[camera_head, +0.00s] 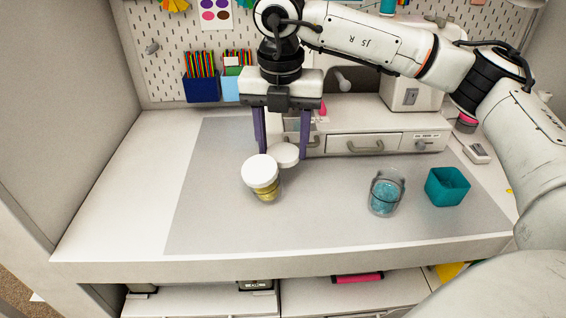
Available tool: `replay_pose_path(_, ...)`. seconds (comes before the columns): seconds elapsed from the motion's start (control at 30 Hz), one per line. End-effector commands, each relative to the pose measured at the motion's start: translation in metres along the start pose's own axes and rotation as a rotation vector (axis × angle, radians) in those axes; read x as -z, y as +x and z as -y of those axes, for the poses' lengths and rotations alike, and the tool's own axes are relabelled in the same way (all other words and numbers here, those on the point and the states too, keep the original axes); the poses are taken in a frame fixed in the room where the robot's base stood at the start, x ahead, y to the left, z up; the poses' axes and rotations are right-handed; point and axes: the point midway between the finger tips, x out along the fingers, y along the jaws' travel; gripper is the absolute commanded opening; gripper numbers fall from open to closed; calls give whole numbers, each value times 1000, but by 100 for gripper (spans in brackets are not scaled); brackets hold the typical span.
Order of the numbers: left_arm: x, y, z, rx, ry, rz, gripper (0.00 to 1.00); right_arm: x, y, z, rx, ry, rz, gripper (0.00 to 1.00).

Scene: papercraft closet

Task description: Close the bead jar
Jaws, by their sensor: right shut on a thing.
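A clear jar with blue beads (385,196) stands upright on the grey mat, right of centre. No lid shows on it. A second jar with yellow contents (266,192) stands left of centre with a white lid (260,170) on top. My right gripper (284,148) points down behind the yellow jar, its purple fingers around another round white lid (285,156). This lid is left of and behind the blue bead jar, apart from it. Whether the held lid touches the mat or the yellow jar is hard to tell. My left gripper is not in view.
A teal square cup (447,187) stands right of the blue bead jar. A white drawer unit (364,144) is at the back, with a sewing machine (411,92) behind it. Pencil holders (201,89) hang on the pegboard. The grey mat's (215,215) left and front are clear.

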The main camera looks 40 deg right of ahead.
Motion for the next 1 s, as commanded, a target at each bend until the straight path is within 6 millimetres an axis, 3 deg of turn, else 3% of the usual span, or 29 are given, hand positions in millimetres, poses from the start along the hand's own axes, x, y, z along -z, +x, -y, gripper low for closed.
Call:
replay_pose_path(0.27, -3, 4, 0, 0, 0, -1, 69, -4, -46, -1, -3, -2, 1, 30)
replay_pose_path(0.47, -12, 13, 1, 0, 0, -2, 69, 41, -46, -15, -1, -9, 2, 30)
replay_pose_path(0.8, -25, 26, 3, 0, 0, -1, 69, 133, -58, -42, -1, -8, 2, 30)
replay_pose_path(1.0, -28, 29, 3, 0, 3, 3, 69, 164, -63, -52, -1, -4, 1, 30)
